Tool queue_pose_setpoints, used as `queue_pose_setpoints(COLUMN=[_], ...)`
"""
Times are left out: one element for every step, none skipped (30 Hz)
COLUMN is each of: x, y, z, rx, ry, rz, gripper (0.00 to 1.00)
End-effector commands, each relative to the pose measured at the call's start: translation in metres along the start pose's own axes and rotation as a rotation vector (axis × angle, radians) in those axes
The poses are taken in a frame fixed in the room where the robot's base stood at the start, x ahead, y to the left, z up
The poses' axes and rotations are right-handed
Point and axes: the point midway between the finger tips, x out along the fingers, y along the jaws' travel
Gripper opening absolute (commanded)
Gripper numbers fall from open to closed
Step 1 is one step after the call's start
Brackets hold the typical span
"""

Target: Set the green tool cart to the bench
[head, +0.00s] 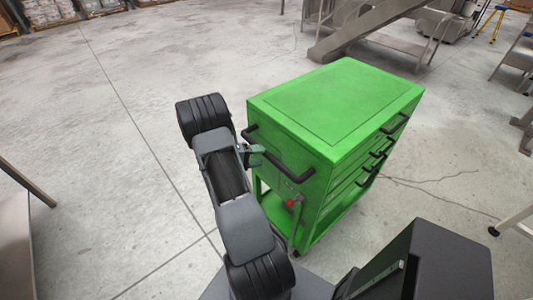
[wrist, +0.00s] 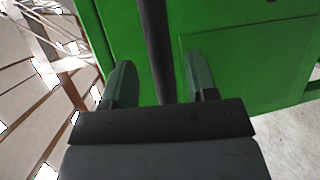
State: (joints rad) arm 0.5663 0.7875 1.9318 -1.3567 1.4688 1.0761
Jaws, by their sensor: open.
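The green tool cart (head: 335,105) stands upright on the concrete floor in the middle of the head view, with drawers on its right side. A black push handle (head: 278,155) sticks out from its near left end. My gripper (head: 254,153) is at the left part of this handle. In the wrist view my gripper (wrist: 161,78) is open, with the dark handle bar (wrist: 156,45) running between its two fingers and the green cart panel (wrist: 245,65) behind. Contact with the bar cannot be told. No bench can be made out for certain.
A flat-topped piece (head: 15,245) is cut off at the left edge. A metal stair (head: 365,30) stands behind the cart. A light leg on a dark foot (head: 512,221) shows at the right. A red part (head: 290,203) sits low on the cart.

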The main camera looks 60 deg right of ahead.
Motion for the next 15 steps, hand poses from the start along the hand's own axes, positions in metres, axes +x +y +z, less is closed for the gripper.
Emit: queue_pose_setpoints(x=[0.008,0.012,0.017,0.020,0.022,0.026,0.028,0.030,0.032,0.033,0.034,0.035,0.035,0.036,0.036], y=[0.002,0.001,0.002,0.001,0.001,0.001,0.001,0.001,0.000,0.000,0.000,0.000,0.000,0.000,0.000], z=[0.001,0.001,0.001,0.001,0.001,0.001,0.001,0.001,0.001,0.001,0.001,0.000,0.000,0.000,0.000], rx=[-0.002,-0.002,-0.002,-0.001,-0.001,-0.001,-0.001,-0.001,-0.001,0.000,0.000,0.000,0.000,0.000,0.000], ry=[-0.005,-0.004,-0.004,-0.004,-0.003,-0.002,-0.002,-0.002,-0.002,-0.002,-0.001,-0.001,-0.001,-0.001,0.000], rz=[0.000,0.000,0.000,0.000,-0.001,-0.001,-0.001,-0.001,-0.001,-0.001,-0.001,-0.001,-0.001,-0.001,0.000], gripper=[0.53,0.53,0.53,0.53,0.53,0.53,0.53,0.53,0.53,0.53,0.53,0.53,0.53,0.53,0.53])
